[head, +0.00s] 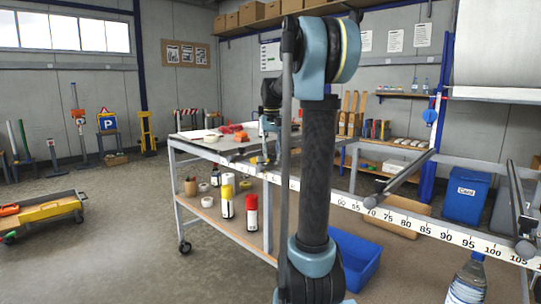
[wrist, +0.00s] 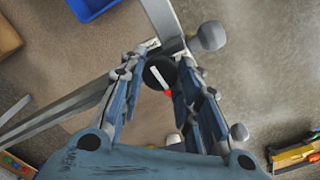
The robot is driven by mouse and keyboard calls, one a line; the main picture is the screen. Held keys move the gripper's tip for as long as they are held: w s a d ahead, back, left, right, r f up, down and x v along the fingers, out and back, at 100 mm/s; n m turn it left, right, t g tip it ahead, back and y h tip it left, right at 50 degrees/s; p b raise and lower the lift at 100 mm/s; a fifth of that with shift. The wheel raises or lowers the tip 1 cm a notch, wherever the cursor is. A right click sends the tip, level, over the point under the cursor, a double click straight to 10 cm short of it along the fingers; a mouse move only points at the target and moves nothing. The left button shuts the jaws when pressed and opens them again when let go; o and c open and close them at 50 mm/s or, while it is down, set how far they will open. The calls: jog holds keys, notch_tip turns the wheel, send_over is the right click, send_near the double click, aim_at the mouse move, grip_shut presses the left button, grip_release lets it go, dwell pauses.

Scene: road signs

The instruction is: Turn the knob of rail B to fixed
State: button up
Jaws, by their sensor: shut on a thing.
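A round black knob (wrist: 158,73) with a white bar across its face sits between the fingertips of my gripper (wrist: 161,70) in the wrist view. The white bar slants slightly, and a small red mark shows at the knob's lower right edge. My gripper is shut on the knob, one finger on each side. A pale rail (wrist: 163,18) runs up from the knob. In the head view my gripper (head: 265,148) is at the near edge of the workbench, partly hidden behind my arm; the knob cannot be made out there. No letter marking rail B is readable.
A long numbered scale (head: 420,227) runs along the bench front, with dark bars (head: 402,176) projecting over it at the right. Spray cans (head: 227,200) stand on the lower shelf. A blue crate (head: 358,262) lies on the floor. Open floor is at the left.

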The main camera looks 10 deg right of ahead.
jog(key=shift+m, duration=0.5)
jog(key=o, duration=1.1)
jog(key=shift+r, duration=0.15)
notch_tip(320, 180, up, 12)
jog(key=shift+w+f, duration=0.1)
jog(key=shift+f, duration=0.1)
